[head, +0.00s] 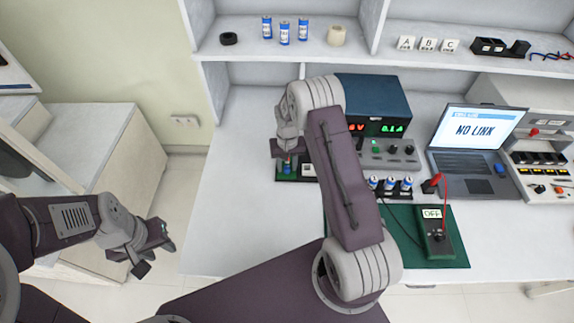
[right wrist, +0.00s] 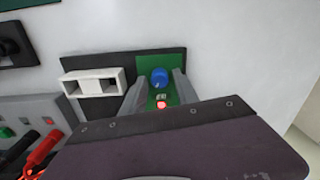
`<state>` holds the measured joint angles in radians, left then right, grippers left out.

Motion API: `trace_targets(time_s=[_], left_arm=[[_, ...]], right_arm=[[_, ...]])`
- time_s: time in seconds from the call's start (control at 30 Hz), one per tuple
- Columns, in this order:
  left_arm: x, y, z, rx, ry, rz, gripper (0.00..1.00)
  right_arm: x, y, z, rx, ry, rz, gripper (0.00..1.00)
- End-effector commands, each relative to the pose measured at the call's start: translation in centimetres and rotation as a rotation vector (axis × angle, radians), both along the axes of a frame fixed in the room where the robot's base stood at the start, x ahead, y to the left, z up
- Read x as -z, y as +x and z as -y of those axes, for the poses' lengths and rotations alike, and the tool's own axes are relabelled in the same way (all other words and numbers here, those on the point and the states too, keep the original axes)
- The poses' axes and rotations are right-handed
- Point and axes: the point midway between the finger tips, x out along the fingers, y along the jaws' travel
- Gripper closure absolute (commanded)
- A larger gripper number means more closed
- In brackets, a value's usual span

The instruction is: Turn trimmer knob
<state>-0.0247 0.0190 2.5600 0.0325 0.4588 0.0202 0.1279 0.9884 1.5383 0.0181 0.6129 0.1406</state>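The blue trimmer knob (right wrist: 159,77) sits on a small green board (right wrist: 148,66) in the right wrist view. A red lit lamp (right wrist: 161,105) is on the board just below it. My right gripper (right wrist: 160,88) is open, with one finger on each side of the knob and a small gap visible at both sides. In the head view my right gripper (head: 289,148) is over the board's dark base (head: 283,178), and the arm hides part of it. My left gripper (head: 150,250) is open and empty, low at the left, away from the bench.
A white slotted block (right wrist: 93,82) stands beside the green board. A power supply (head: 385,110) with lit digits, a laptop (head: 475,135) reading NO LINK and a meter (head: 435,235) reading OFF are to the right. The bench (head: 225,200) is clear at left.

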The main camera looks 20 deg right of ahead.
Motion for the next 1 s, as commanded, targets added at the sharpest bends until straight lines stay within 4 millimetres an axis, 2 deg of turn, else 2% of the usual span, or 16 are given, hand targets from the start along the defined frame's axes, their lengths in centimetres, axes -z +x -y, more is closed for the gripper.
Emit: trace_targets(time_s=[0.37,0.7,0.83,1.0], left_arm=[[0.0,0.0,0.0,0.000,0.000,0.000,0.64],[0.2,0.0,0.0,0.000,0.000,0.000,0.64],[0.2,0.0,0.0,0.000,0.000,0.000,0.64],[0.2,0.0,0.0,0.000,0.000,0.000,0.64]], right_arm=[[-0.5,0.1,0.0,0.001,-0.001,0.002,0.55],[-7.4,0.0,0.1,0.001,-0.001,0.003,0.55],[-8.8,0.0,0.1,0.001,-0.001,0.002,0.55],[-9.1,0.0,0.1,0.001,0.000,0.000,0.55]])
